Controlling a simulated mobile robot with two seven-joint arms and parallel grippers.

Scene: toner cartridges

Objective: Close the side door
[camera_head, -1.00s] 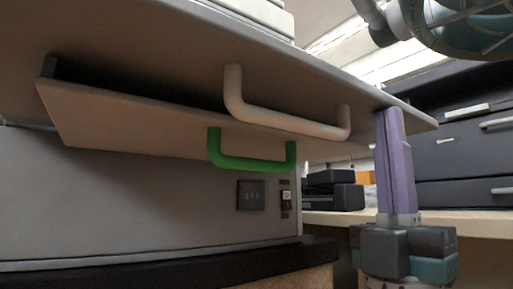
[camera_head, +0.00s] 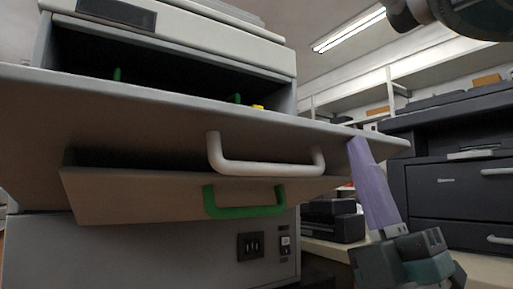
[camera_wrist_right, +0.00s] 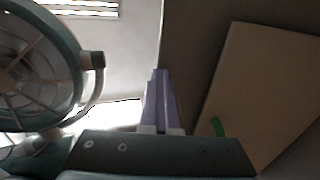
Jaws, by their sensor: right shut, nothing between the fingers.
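The side door (camera_head: 130,125) is a wide grey panel with a white handle (camera_head: 268,167). It hangs folded down and open at the front of a grey printer (camera_head: 215,40), sticking out toward me. A second, narrower flap (camera_head: 120,195) with a green handle (camera_head: 245,211) is below it. My right gripper (camera_head: 358,142), with purple fingers, is shut and empty at the door's right end, its tips close to the edge; I cannot tell if they touch. The fingers also show in the right wrist view (camera_wrist_right: 158,75), left of the panels. My left gripper is out of view.
The dark printer cavity (camera_head: 165,62) shows green parts and a small yellow piece (camera_head: 257,107) inside. A black printer (camera_head: 450,170) stands at the right, and a smaller black device (camera_head: 333,222) sits on a counter behind my gripper.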

